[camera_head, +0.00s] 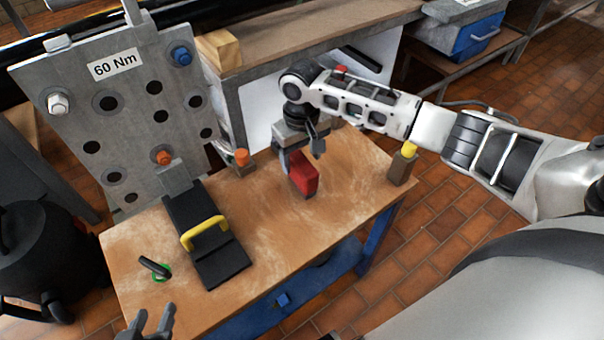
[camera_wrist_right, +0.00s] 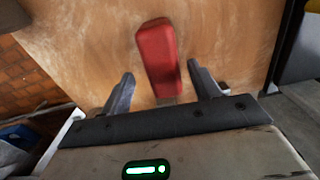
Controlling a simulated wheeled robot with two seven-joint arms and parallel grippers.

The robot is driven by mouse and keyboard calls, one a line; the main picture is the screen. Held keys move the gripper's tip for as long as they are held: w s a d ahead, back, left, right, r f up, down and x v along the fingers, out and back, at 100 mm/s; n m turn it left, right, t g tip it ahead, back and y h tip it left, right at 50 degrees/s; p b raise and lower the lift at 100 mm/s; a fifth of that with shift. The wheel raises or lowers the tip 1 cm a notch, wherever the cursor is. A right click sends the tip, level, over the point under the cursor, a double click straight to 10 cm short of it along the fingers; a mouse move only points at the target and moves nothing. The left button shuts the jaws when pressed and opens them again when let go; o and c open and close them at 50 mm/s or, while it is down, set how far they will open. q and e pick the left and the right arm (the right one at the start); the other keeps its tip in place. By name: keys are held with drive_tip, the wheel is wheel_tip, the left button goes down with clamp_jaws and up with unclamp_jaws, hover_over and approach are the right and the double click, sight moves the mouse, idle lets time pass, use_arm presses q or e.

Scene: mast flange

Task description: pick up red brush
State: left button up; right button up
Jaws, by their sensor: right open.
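The red brush (camera_head: 302,174) is on the wooden table near its back middle, below my right gripper. My right gripper (camera_head: 300,153) is open above it. In the right wrist view the red brush (camera_wrist_right: 158,55) lies ahead of and roughly between the two spread fingers (camera_wrist_right: 160,85), with its lower end close to the gap. I cannot tell whether the fingers touch it. My left gripper (camera_head: 152,322) shows only its fingertips at the bottom left edge, spread apart and empty, apart from the brush.
A black tool with a yellow handle (camera_head: 203,234) lies on the wooden table (camera_head: 270,240). A black-handled tool with a green ring (camera_head: 156,268) lies at the left front. Blocks with an orange knob (camera_head: 241,158) and a yellow knob (camera_head: 409,148) stand on it. A grey plate with holes (camera_head: 122,125) stands behind.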

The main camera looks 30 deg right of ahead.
drive_tip(key=f, duration=0.2)
drive_tip(key=s+f, duration=0.1)
drive_tip(key=f, duration=0.1)
drive_tip(key=shift+a+f, duration=0.15)
drive_tip(key=shift+f, duration=0.4)
drive_tip(key=shift+f, duration=0.25)
drive_tip(key=c, duration=1.1)
